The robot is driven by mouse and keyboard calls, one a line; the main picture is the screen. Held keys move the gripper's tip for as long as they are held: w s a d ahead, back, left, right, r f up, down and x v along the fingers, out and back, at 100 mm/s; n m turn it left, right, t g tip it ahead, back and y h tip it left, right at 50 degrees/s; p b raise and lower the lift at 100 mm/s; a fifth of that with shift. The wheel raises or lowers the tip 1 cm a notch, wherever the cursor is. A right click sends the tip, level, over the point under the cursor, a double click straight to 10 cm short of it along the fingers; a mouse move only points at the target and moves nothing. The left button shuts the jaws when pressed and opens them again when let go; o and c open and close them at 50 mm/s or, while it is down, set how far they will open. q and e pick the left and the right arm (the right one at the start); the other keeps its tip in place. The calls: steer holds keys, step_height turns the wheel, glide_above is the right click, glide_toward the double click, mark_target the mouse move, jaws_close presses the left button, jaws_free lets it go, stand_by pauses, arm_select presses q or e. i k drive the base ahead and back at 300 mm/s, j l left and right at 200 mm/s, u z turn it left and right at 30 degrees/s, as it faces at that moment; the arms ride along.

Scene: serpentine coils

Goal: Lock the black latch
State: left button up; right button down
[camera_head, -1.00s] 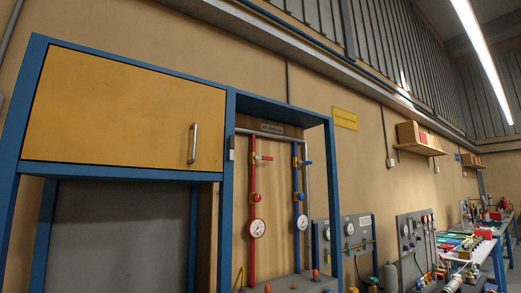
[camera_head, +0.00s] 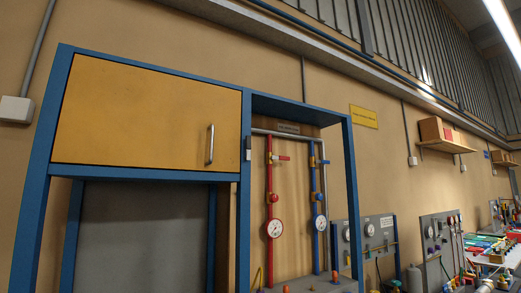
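A small dark latch-like piece with a pale lower part (camera_head: 248,148) sits on the blue upright, just right of the yellow cabinet door (camera_head: 145,112). It is too small to tell whether it is locked. The yellow door looks closed in its blue frame (camera_head: 160,172) and has a vertical metal handle (camera_head: 210,144) near its right edge. Neither of my grippers shows in the head view.
Right of the door, a panel holds a red pipe (camera_head: 269,200) and a blue pipe (camera_head: 314,190) with gauges and valves. A grey panel (camera_head: 140,235) is below the door. Cluttered benches (camera_head: 490,260) stand at far right.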

mark_target(249, 138)
steer(key=i+l+u, duration=0.1)
steer(key=l, duration=0.25)
steer(key=i+l+u, duration=0.25)
steer(key=l, duration=0.45)
steer(key=i+l+u, duration=0.1)
steer(key=l, duration=0.25)
